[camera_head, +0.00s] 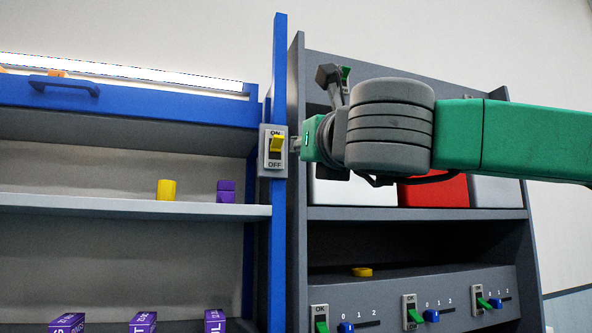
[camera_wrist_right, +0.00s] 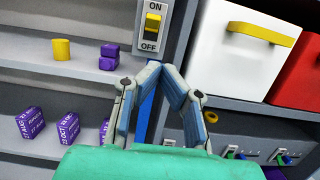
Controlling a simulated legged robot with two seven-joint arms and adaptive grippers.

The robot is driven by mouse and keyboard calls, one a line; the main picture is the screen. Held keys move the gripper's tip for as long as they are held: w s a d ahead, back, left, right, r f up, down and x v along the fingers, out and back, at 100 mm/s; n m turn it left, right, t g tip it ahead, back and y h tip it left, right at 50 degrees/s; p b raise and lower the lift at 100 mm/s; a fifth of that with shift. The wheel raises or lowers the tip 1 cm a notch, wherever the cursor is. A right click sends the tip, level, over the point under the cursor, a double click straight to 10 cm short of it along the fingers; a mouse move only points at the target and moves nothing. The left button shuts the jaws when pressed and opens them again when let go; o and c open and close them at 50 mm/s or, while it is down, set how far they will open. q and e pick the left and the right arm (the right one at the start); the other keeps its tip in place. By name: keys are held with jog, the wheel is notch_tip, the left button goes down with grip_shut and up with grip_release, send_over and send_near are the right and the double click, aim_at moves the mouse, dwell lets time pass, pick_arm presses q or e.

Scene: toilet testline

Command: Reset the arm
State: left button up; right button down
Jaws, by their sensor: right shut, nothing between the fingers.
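My right arm comes in from the right in the head view. Its right gripper (camera_head: 296,144) points left, close beside the switch plate. In the wrist view the fingers of the right gripper (camera_wrist_right: 168,70) meet at their tips, shut and empty, below the switch and apart from it in the picture. The yellow switch (camera_head: 277,143) sits on a grey plate marked ON and OFF on the blue post (camera_head: 279,60). It also shows in the wrist view (camera_wrist_right: 153,23). In the head view I cannot tell whether the fingertips touch the plate. My left gripper is not in view.
Left shelves hold a yellow cylinder (camera_head: 167,190), a purple block (camera_head: 226,191) and purple boxes (camera_head: 143,322). The right cabinet holds a white bin (camera_wrist_right: 235,52) and a red bin (camera_wrist_right: 298,82). A panel (camera_head: 380,292) with green and blue switches lies below my arm.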

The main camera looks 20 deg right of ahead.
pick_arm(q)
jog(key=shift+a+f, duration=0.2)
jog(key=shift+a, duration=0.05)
pick_arm(e)
jog(key=shift+s+a+r, duration=0.25)
jog(key=shift+s+a, duration=0.2)
jog(key=shift+s, duration=0.35)
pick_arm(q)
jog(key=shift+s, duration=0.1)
pick_arm(e)
jog(key=shift+d, duration=0.1)
